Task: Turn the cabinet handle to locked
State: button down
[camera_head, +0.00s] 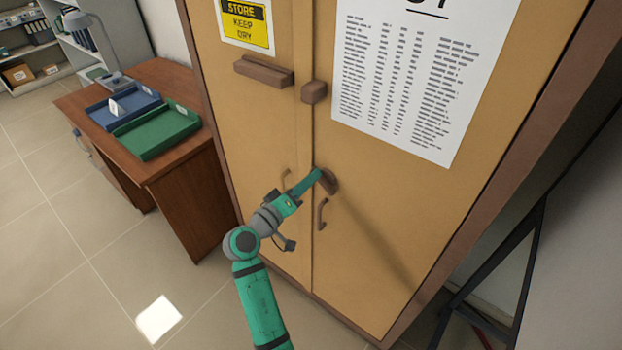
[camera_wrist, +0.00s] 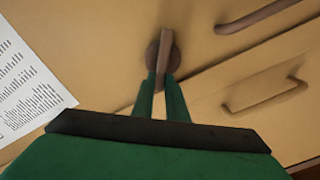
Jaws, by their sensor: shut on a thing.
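The tan cabinet (camera_head: 395,215) has two doors that meet at a vertical seam. The brown turning handle (camera_head: 329,182) sits on the right door, close to the seam. In the wrist view the handle (camera_wrist: 165,50) is a narrow bar on a round base, running up and down in that picture. My gripper (camera_head: 318,176) is at the handle in the head view. In the wrist view my gripper (camera_wrist: 162,82) has its two green fingers on either side of the bar's lower end, shut on it. The fingers hide part of the bar.
Two fixed pull handles flank the seam below: one on the right door (camera_head: 322,214) and one on the left door (camera_head: 286,180). Brown blocks (camera_head: 264,73) stick out higher up. A wooden desk (camera_head: 180,165) with blue and green trays stands left. Open floor (camera_head: 60,270) lies front left.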

jog(key=shift+w+a+f+n, duration=0.1)
jog(key=shift+f+n, duration=0.2)
jog(key=shift+n, duration=0.9)
jog(key=shift+s+a+f+n, duration=0.1)
jog(key=shift+f+n, duration=0.15)
jog(key=shift+n, duration=0.95)
jog(key=shift+w+f+n, duration=0.1)
jog(key=shift+f+n, duration=0.2)
jog(key=shift+n, duration=0.9)
jog(key=shift+w, duration=0.1)
jog(key=shift+a, duration=0.25)
jog(key=c, duration=1.8)
grip_release()
jog(key=shift+d+f, duration=0.1)
jog(key=shift+d, duration=0.05)
jog(key=shift+o, duration=0.2)
jog(key=shift+d, duration=0.15)
